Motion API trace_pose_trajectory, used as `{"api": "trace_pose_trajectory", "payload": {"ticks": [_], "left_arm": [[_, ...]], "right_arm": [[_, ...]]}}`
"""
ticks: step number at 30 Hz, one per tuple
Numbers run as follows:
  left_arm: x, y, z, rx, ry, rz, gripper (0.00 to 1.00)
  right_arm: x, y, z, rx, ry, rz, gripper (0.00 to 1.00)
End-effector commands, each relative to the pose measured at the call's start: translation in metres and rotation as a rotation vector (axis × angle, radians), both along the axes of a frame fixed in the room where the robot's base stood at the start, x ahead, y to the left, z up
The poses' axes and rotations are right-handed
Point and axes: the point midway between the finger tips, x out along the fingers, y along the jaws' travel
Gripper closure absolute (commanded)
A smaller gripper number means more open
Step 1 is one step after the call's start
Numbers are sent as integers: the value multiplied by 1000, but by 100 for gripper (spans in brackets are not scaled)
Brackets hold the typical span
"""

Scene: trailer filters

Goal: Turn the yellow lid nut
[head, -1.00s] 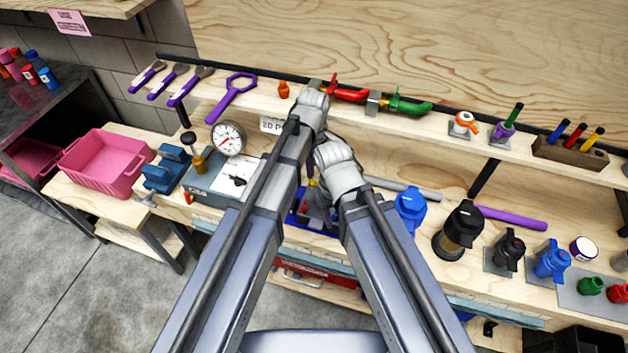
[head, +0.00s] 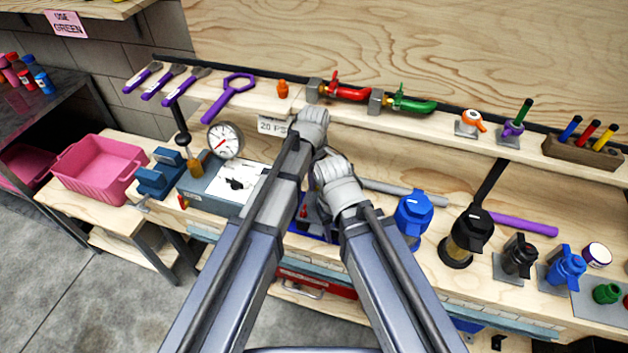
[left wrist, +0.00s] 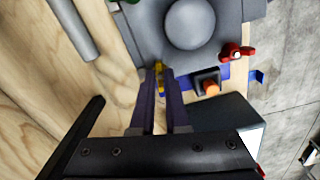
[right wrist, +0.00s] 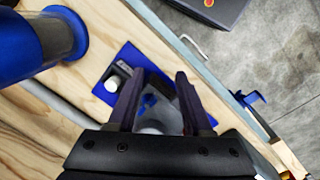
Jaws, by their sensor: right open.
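The yellow lid nut (left wrist: 158,67) shows in the left wrist view at the edge of a grey housing (left wrist: 228,28) with a round dome. My left gripper (left wrist: 159,74) has its two fingertips close together, one on each side of the nut, with yellow showing between them. My right gripper (right wrist: 156,77) is open and empty in the right wrist view, above a blue mat (right wrist: 131,54). A grey rounded part shows low between its fingers. In the head view, my arms hide both sets of fingertips and most of the housing.
A red-handled valve (left wrist: 236,52) and an orange knob (left wrist: 210,87) sit near the left gripper. A large blue-capped filter (head: 413,215) stands to the right of my right arm. A gauge (head: 226,140) stands left. A pink bin (head: 97,168) is at the far left.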

Motion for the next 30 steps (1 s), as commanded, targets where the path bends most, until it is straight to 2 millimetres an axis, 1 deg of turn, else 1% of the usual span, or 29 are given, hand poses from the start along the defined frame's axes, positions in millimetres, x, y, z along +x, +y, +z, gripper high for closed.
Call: {"api": "trace_pose_trajectory", "payload": {"ticks": [1,3,20,26,30], "left_arm": [[0,0,0,0,0,0,94],[0,0,0,0,0,0,100],[0,0,0,0,0,-8,100],[0,0,0,0,0,-73,100],[0,0,0,0,0,-169,100]], "right_arm": [[0,0,0,0,0,0,50],[0,0,0,0,0,0,50],[0,0,0,0,0,0,50],[0,0,0,0,0,0,50],[0,0,0,0,0,0,50]]}}
